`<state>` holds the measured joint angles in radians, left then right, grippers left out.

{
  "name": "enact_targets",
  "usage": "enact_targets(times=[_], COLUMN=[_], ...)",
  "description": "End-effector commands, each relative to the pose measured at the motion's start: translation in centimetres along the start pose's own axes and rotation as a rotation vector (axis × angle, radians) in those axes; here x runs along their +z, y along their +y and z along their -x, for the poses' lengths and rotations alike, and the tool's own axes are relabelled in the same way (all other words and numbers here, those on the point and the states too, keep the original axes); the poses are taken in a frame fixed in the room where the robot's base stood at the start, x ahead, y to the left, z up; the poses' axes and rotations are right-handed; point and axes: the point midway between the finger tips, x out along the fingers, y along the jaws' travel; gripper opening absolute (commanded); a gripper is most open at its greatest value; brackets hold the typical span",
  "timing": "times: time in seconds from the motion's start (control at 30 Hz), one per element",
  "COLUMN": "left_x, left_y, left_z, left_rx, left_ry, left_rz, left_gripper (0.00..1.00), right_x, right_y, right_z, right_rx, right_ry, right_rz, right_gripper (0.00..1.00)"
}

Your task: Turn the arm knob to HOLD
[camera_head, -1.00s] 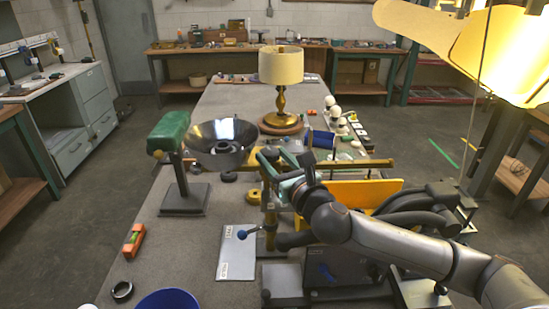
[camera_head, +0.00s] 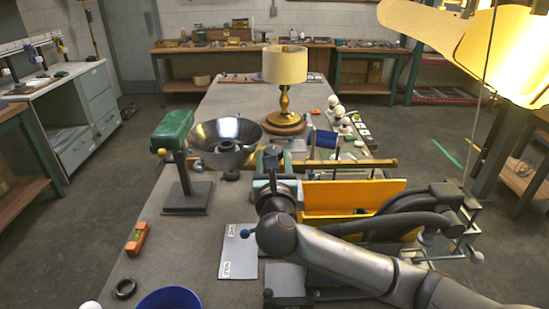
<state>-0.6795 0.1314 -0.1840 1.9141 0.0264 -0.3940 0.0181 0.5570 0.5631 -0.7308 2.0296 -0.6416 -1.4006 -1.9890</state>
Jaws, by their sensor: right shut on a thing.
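A pale plate (camera_head: 236,262) with two small labels lies on the bench, their lettering too small to read surely. A blue ball knob (camera_head: 245,233) on a short lever sits over the plate's right edge, near the upper label. My right gripper (camera_head: 270,158) reaches away from me, just beyond the knob. It is shut at the left end of a horizontal brass bar (camera_head: 340,163); the fingers and grip are mostly hidden by my wrist. My right forearm covers the lever's base and the post. My left gripper is out of view.
A green-headed stand (camera_head: 185,198), a metal bowl shade (camera_head: 225,140) and a lamp (camera_head: 285,68) stand beyond. An orange level (camera_head: 137,238) and a blue bowl (camera_head: 168,300) lie left. The bench left of the plate is mostly clear.

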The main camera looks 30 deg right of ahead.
Motion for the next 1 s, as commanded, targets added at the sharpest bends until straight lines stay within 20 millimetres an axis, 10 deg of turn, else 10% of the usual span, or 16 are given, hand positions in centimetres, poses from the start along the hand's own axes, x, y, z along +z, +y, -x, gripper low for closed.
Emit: enact_targets(times=[0.17,0.2,0.3,0.67,1.0], left_x=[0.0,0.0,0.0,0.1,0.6], left_y=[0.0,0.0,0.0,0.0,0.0], left_z=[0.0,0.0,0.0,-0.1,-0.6], left_rx=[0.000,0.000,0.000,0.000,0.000], left_ry=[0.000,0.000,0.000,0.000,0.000], left_rz=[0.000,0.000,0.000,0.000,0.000], left_gripper=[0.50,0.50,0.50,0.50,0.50], right_x=[0.2,0.2,0.2,0.0,-0.1], right_y=[-0.1,-0.1,-0.1,0.0,0.1], right_z=[-0.1,-0.1,-0.1,0.6,7.3], right_rx=[-0.002,-0.002,-0.001,0.002,0.004], right_ry=[-0.005,-0.005,-0.004,-0.002,-0.001], right_rz=[-0.001,-0.001,-0.001,0.000,-0.004], right_gripper=[0.00,0.55,0.66,0.67,0.67])
